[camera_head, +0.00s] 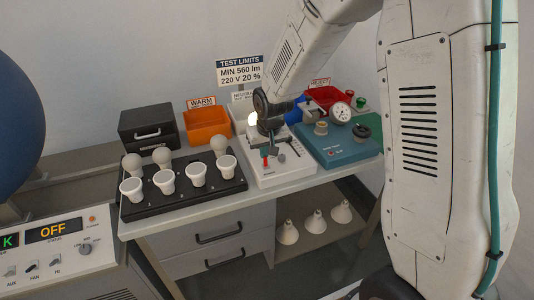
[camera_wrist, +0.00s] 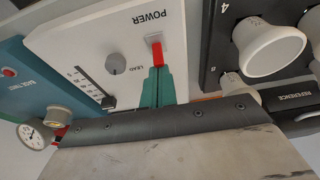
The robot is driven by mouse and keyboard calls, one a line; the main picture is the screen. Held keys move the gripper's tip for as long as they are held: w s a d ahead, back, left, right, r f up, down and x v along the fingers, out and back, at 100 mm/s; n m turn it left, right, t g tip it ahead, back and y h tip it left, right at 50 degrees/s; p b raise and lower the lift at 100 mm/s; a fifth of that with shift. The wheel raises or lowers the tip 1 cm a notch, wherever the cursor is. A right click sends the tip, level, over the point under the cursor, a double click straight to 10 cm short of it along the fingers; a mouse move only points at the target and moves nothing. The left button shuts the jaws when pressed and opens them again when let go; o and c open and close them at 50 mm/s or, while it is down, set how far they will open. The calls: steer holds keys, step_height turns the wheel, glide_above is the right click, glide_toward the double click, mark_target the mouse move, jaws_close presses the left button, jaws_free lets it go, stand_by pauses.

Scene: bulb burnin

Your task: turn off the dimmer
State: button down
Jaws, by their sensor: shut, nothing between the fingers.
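The white control box (camera_head: 283,176) stands on the bench; it also shows upside down in the wrist view (camera_wrist: 85,40). It carries a red lever (camera_wrist: 157,53) marked POWER, a small grey knob (camera_wrist: 116,64) and a slider slot (camera_wrist: 88,84) with a scale. A dark slider cap (camera_wrist: 108,102) is at the slot's end nearer my gripper. My gripper (camera_wrist: 157,72) is shut and empty, its teal fingertips right at the red lever. I cannot tell whether they touch it. A bulb (camera_head: 252,119) glows behind the box, partly beside my wrist.
A black tray (camera_head: 184,207) with several white bulbs is left of the box. A teal tester (camera_head: 338,156) with a gauge (camera_head: 340,113) is on the right. Orange (camera_head: 207,127) and red (camera_head: 325,96) bins stand behind. Several bulbs lie on the shelf below.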

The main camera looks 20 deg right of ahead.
steer(key=shift+s, duration=0.5)
steer(key=shift+s+d+r, duration=0.1)
steer(key=shift+r, duration=0.1)
steer(key=shift+r, duration=0.7)
